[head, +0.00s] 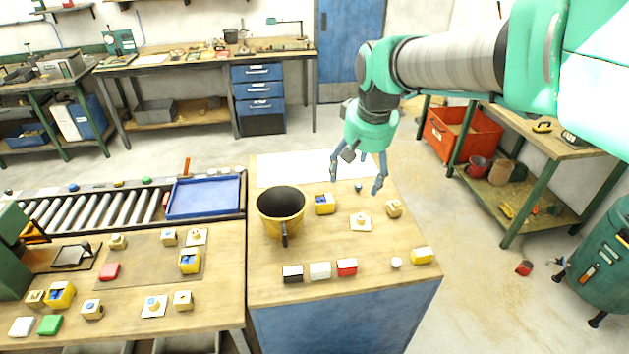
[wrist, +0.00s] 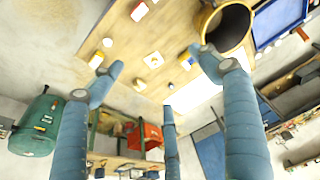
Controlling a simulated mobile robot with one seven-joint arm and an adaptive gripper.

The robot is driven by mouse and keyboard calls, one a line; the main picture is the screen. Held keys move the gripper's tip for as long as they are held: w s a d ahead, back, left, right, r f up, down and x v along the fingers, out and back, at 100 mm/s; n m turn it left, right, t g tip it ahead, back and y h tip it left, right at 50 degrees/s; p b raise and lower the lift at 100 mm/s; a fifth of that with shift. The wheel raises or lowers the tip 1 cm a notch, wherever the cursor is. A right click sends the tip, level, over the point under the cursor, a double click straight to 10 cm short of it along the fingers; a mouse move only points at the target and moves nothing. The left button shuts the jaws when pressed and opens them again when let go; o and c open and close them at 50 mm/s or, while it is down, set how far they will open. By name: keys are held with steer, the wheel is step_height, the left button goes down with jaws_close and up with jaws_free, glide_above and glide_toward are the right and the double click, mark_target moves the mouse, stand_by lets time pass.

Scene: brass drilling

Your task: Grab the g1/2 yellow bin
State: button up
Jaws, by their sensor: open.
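A large round yellow bin (head: 281,222) with a dark inside and a dark handle stands on the wooden workbench; it also shows at the top of the wrist view (wrist: 208,20). A small yellow box with blue inside (head: 324,204) sits just right of it. Similar small yellow boxes are on the left table (head: 189,262) (head: 60,294). I cannot read a g1/2 label on any of them. My gripper (head: 359,180) is open and empty above the bench's back right part, right of the round bin and the small box. Its fingers (wrist: 158,72) are spread in the wrist view.
Small blocks, including black (head: 293,274), white (head: 320,271) and red (head: 347,267) ones, line the bench front. A white sheet (head: 290,167) lies at the back. A blue tray (head: 203,196) sits on the roller conveyor to the left. Bare wood surrounds the round bin's right front.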

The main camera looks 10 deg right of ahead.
steer(key=w+f+g+p, duration=0.1)
steer(key=w+f+p, duration=0.15)
steer(key=w, duration=0.55)
steer(key=w+f+g+p, duration=0.1)
steer(key=w+f, duration=0.3)
steer(key=w, duration=0.4)
steer(key=g+p, duration=0.1)
steer(key=p, duration=0.2)
glide_above(324, 200)
steer(key=s, duration=0.2)
step_height(324, 200, down, 14)
steer(key=shift+s+a, duration=0.2)
steer(key=shift+a, duration=0.05)
steer(key=shift+f, duration=0.1)
steer(key=shift+f+b, duration=0.4)
steer(key=shift+f, duration=3.85)
steer(key=shift+s+a+f+b, duration=0.1)
steer(key=shift+f+b, duration=0.3)
steer(key=shift+f, duration=2.2)
steer(key=c, duration=1.3)
